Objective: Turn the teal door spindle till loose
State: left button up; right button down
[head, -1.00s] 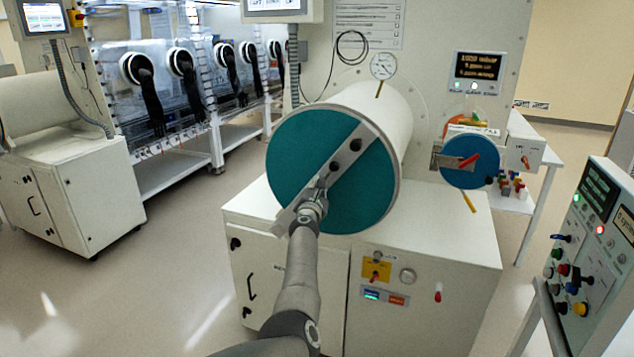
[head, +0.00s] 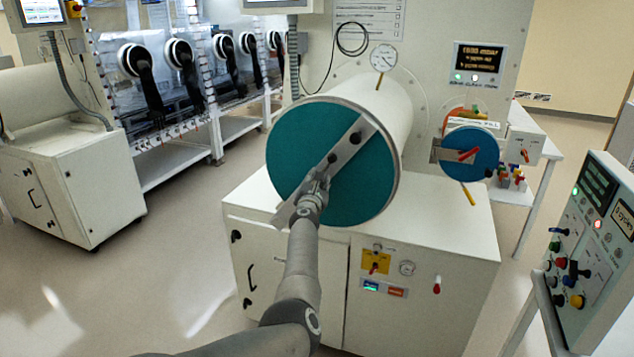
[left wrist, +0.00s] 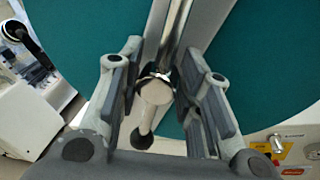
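The teal round door (head: 360,185) closes the near end of a white cylindrical chamber (head: 385,115). A grey metal bar (head: 362,131) crosses it diagonally, with two dark knobs on it near the middle. My left gripper (head: 316,185) is at the lower left half of the bar. In the left wrist view my left gripper (left wrist: 165,95) is open. Its fingers stand either side of a round metal spindle end (left wrist: 156,92), with gaps on both sides. A rod with a dark ball end (left wrist: 142,138) runs down from it. My right gripper is not in view.
A smaller blue door (head: 480,172) with a red handle is to the right. A gauge (head: 383,58) sits on top of the chamber. A button console (head: 600,235) stands at the far right. Open floor lies at the left.

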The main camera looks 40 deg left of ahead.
pick_arm(q)
jog(key=shift+r, duration=0.1)
jog(key=shift+s+d+r, duration=0.1)
jog(key=shift+s+d, duration=0.05)
jog(key=v, duration=1.1)
jog(key=shift+s, duration=0.35)
dwell(0.6)
